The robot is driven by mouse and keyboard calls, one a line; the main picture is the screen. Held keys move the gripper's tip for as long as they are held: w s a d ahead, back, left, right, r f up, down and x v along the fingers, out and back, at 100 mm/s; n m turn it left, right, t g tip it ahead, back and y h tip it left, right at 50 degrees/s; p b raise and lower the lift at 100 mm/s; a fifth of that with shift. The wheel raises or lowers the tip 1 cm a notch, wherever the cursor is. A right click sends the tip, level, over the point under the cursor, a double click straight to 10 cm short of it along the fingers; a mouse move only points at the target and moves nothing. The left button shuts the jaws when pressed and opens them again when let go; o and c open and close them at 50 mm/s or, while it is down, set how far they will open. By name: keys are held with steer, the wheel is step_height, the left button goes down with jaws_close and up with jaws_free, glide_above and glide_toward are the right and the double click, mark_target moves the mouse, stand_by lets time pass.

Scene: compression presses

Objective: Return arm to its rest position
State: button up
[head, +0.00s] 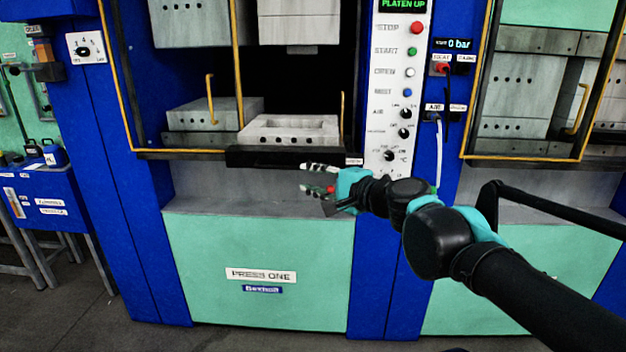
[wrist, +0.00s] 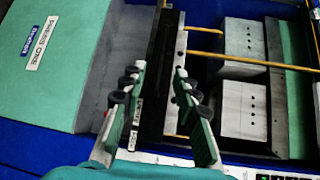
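My gripper (head: 318,178) is in front of Press One, just below the front edge of its opening and left of the control panel (head: 396,90). In the wrist view my gripper (wrist: 158,78) shows two fingers spread apart with nothing between them. My arm reaches in from the lower right of the head view and is extended forward. Press One (head: 258,265) has a green front and blue frame. Its lower mould (head: 290,130) lies inside the opening, with the upper block (head: 300,30) raised above it. The panel display reads "PLATEN UP".
A second press (head: 515,100) stands at the right with yellow-edged guards. A black bar (head: 550,205) crosses in front of it, near my arm. A blue table (head: 45,205) with a small blue container (head: 55,155) stands at the left. The floor (head: 90,325) at lower left is clear.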

steer(key=shift+s+d, duration=0.15)
steer(key=s+d+f+n+g+h, duration=0.1)
steer(key=d+f+n+g+h, duration=0.2)
steer(key=f, duration=0.8)
steer(key=d+f+n+g+h, duration=0.2)
steer(key=d+f+n, duration=0.3)
steer(key=f, duration=0.5)
steer(key=s+d+f+n+g+h, duration=0.1)
steer(key=s+d+f+h, duration=0.2)
steer(key=d+f, duration=0.2)
steer(key=s+d+f+n+g+h, duration=0.1)
steer(key=s+d+f+h, duration=0.1)
steer(key=d+f, duration=0.4)
steer(key=shift+s+d+f+n+g+h, duration=0.35)
steer(key=shift+d+h, duration=0.35)
steer(key=shift+d, duration=0.4)
steer(key=shift+r, duration=0.1)
